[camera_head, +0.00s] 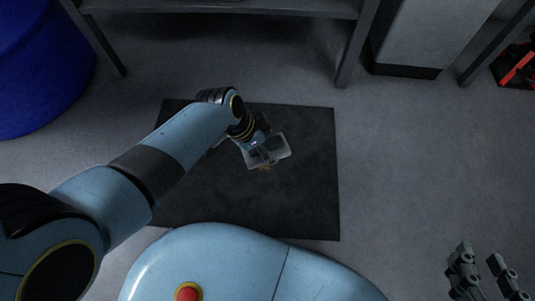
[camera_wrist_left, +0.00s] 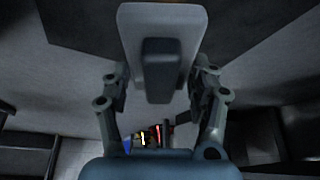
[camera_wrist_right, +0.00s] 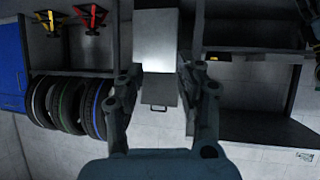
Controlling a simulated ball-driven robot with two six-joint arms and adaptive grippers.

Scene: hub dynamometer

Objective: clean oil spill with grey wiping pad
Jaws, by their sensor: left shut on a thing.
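The grey wiping pad (camera_head: 272,151) is over the dark floor mat (camera_head: 300,205) in the head view. In the left wrist view it is a pale plate (camera_wrist_left: 190,20) with a dark block-shaped handle (camera_wrist_left: 160,65). My left gripper (camera_head: 257,143) is shut on its handle. A small brownish patch (camera_head: 264,169), seemingly the oil spill, shows on the mat at the pad's near edge. The pad may hide more of it, and I cannot tell whether the pad touches the mat. My right gripper (camera_head: 487,270) is open and empty at the lower right.
A blue barrel (camera_head: 40,65) stands at the upper left. A metal bench (camera_head: 220,8) and a grey cabinet (camera_head: 425,35) stand beyond the mat. A red and black object (camera_head: 517,68) lies at the far right. The floor right of the mat is clear.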

